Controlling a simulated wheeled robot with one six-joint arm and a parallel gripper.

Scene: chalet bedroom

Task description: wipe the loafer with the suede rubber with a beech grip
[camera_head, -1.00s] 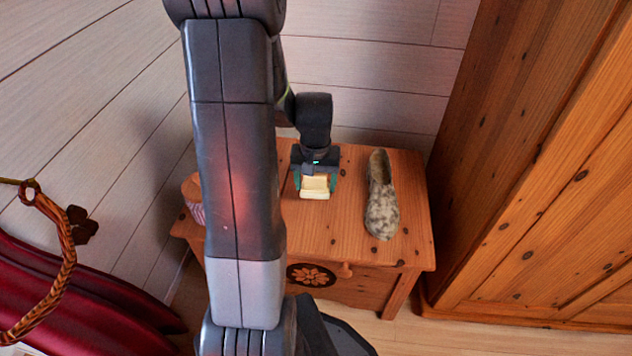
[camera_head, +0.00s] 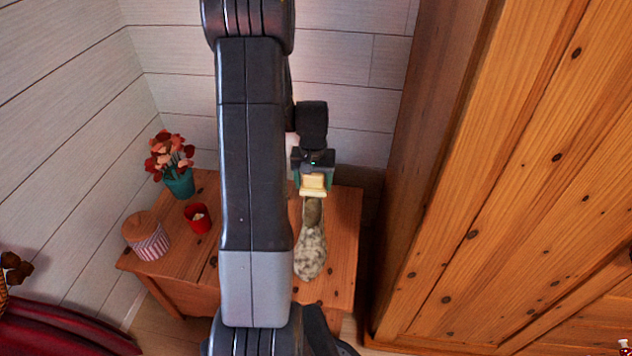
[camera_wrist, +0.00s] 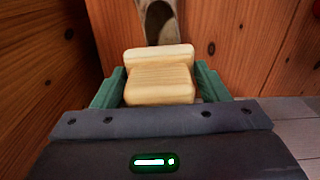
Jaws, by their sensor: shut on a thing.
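The loafer (camera_head: 311,252) is a mottled grey-beige shoe lying on the wooden chest top, its open end toward the wall. In the wrist view part of the loafer (camera_wrist: 158,14) shows at the top edge. My gripper (camera_head: 313,183) is shut on the pale, cream-yellow suede rubber (camera_head: 313,181). In the wrist view the block (camera_wrist: 160,80) sits between the green fingers. The rubber is at the wall-side end of the loafer. I cannot tell whether the two touch.
The chest top (camera_head: 342,225) also bears a flower pot (camera_head: 179,182), a red cup (camera_head: 198,218) and a striped round box (camera_head: 147,238) on the left. A tall wooden wardrobe (camera_head: 500,180) stands close on the right. My arm hides the middle of the chest.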

